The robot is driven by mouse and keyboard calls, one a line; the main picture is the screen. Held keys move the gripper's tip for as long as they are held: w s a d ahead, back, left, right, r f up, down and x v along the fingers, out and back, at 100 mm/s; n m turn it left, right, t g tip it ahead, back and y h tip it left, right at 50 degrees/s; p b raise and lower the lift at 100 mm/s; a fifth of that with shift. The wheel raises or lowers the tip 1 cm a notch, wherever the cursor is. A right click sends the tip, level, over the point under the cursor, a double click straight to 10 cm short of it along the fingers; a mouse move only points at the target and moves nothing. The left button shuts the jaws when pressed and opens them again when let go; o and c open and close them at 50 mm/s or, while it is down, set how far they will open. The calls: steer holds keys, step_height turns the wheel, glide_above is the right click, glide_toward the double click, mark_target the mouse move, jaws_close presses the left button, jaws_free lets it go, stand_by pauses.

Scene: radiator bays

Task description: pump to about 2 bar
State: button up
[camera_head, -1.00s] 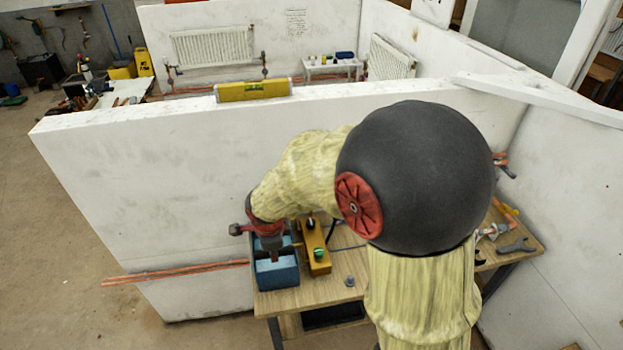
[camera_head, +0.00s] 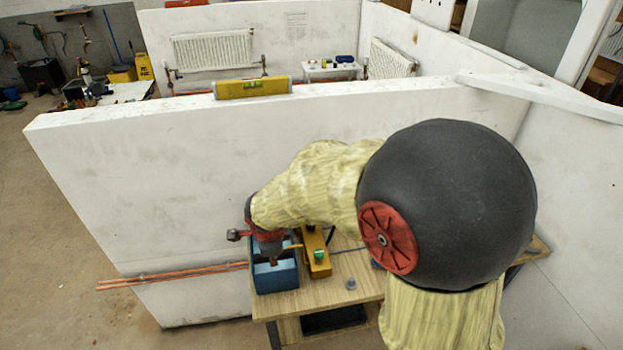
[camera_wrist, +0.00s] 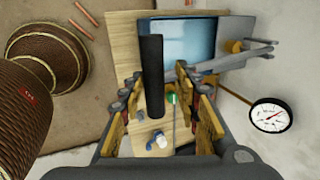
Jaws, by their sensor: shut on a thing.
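The blue test pump tank (camera_head: 275,279) stands at the left end of the wooden bench. In the wrist view its open basin (camera_wrist: 178,40) shows at the top. My gripper (camera_head: 270,254) is over the tank, pointing down. In the wrist view my gripper (camera_wrist: 155,108) has its yellow-padded fingers on both sides of a black pump handle (camera_wrist: 153,75) and is shut on it.
A yellow box (camera_head: 316,254) with a green knob stands right beside the tank. A small grey round part (camera_head: 351,284) lies on the bench (camera_head: 325,297). A white partition wall (camera_head: 190,180) rises behind, with a yellow level (camera_head: 252,88) on top. Copper pipes (camera_head: 180,275) run at the left.

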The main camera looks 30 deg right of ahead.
steer(key=shift+s+a+f+t+b, duration=0.1)
steer(key=shift+f+t+b, duration=0.55)
steer(key=shift+b, duration=1.95)
steer(key=shift+a+f+t+b, duration=0.15)
steer(key=shift+f+b, duration=0.9)
steer(key=shift+b, duration=1.55)
steer(key=shift+d+r, duration=0.1)
steer(key=shift+r+p, duration=0.65)
steer(key=shift+p, duration=0.55)
steer(key=r+p, duration=0.1)
steer(key=p, duration=0.2)
steer(key=w+r+g+p, duration=0.1)
steer(key=r+p, duration=0.1)
steer(key=p, duration=0.1)
steer(key=shift+d+g, duration=0.2)
steer(key=shift+g, duration=0.1)
steer(key=shift+s, duration=0.1)
steer(key=shift+r+p, duration=0.55)
steer(key=shift+p, duration=0.4)
steer(key=r+p, duration=0.1)
steer(key=p, duration=0.1)
steer(key=w+r+g+p, duration=0.1)
steer(key=p, duration=0.2)
steer(key=shift+w+d+r+g, duration=0.2)
steer(key=shift+r+g, duration=0.1)
steer(key=shift+r, duration=0.1)
steer(key=shift+s+f, duration=0.1)
